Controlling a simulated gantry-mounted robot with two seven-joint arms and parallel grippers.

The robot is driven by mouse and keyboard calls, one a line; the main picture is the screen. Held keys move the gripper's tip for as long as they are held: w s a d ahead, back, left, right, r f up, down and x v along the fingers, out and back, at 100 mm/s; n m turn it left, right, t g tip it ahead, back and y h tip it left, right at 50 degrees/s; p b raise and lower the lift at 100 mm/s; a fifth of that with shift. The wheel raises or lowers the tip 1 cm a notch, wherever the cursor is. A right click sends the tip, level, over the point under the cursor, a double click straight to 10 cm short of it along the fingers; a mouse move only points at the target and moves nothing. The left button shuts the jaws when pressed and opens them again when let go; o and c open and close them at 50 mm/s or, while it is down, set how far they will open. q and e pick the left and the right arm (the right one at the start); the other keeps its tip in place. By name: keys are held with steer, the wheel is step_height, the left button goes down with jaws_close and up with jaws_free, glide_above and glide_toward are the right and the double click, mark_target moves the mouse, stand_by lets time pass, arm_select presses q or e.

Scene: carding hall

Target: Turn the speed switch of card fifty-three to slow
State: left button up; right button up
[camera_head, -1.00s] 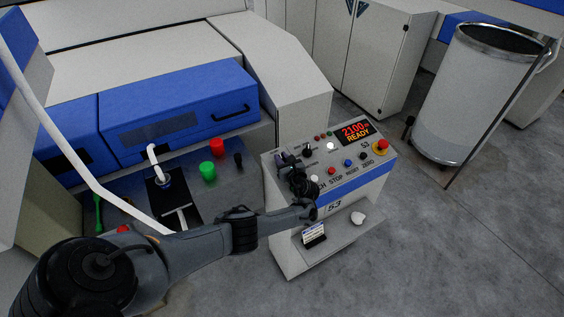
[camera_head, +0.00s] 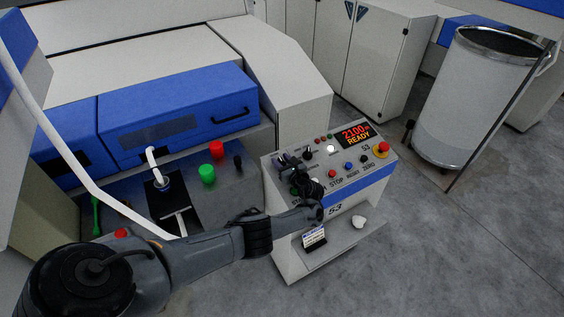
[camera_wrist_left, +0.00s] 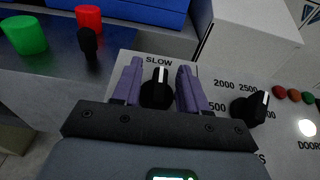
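The control panel of card 53 (camera_head: 357,176) stands right of centre in the head view, its display lit with 2100 and READY. My left gripper (camera_head: 288,163) is over the panel's upper left corner. In the left wrist view, a black knob (camera_wrist_left: 155,92) with a white pointer mark sits below the word SLOW. The mark points up, about at SLOW. The two purple fingers of my left gripper (camera_wrist_left: 158,85) are apart, one on each side of this knob, with narrow gaps seen beside it. Its lower part is hidden by the gripper. My right gripper is not in view.
A second black knob (camera_wrist_left: 249,108) with numbers around it is close to the right finger. Red and yellow stop button (camera_head: 382,149) is at the panel's right. Green (camera_head: 207,173) and red (camera_head: 216,150) cylinders stand left of the panel. A tall can (camera_head: 470,100) stands at right.

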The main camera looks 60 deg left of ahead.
arm_select(q)
steer(key=shift+d+r+p, duration=0.15)
steer(key=shift+d+p, duration=0.15)
steer(key=shift+d, duration=0.25)
steer(key=d+p, duration=0.1)
steer(key=d, duration=0.2)
steer(key=d+p, duration=0.1)
steer(key=d, duration=0.1)
steer(key=d+r, duration=0.1)
steer(key=d, duration=0.2)
steer(key=shift+s+d+p, duration=0.1)
steer(key=shift+d+p, duration=0.25)
steer(key=shift+p, duration=0.05)
steer(key=shift+d+r, duration=0.1)
steer(key=shift+d, duration=0.35)
steer(key=shift+d, duration=0.1)
